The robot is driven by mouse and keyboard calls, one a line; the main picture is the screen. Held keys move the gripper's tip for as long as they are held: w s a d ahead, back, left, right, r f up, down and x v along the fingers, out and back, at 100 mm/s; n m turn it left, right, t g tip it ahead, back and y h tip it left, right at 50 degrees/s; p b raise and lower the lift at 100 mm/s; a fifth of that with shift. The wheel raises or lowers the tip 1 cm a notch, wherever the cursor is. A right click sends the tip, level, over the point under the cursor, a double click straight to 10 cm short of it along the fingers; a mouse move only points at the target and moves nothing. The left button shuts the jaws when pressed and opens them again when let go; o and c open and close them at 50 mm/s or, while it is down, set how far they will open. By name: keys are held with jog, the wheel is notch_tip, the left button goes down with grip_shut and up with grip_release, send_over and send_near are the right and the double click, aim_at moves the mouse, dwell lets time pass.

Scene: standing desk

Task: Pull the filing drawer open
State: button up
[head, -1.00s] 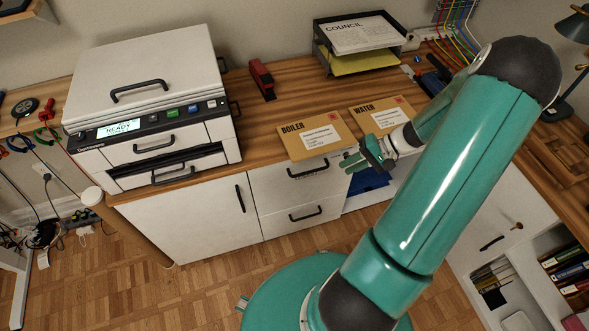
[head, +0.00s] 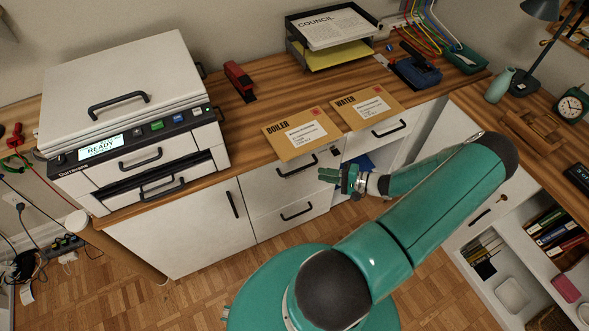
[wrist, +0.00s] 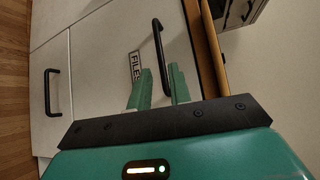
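The filing drawer (head: 275,186) is the white upper drawer of the middle cabinet. It looks shut. Its black bar handle (head: 296,168) shows in the head view, and the same handle (wrist: 157,38) shows in the wrist view beside a "FILES" label (wrist: 135,68). My gripper (head: 325,176) is in front of the cabinet, just right of the handle in the head view. In the wrist view my gripper (wrist: 160,74) has its two green fingers apart with nothing held. The handle's near end appears between the fingers, but I cannot tell any contact.
A lower drawer with its own handle (head: 296,212) is below. Boiler (head: 305,133) and Water (head: 368,106) envelopes lie on the wooden desktop above, near its front edge. A printer (head: 130,110) stands left. Open floor (head: 200,290) lies before the cabinet.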

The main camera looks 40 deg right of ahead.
aim_at(298, 170)
jog(key=x, duration=1)
jog(key=shift+f, duration=0.1)
jog(key=shift+c, duration=0.2)
grip_shut()
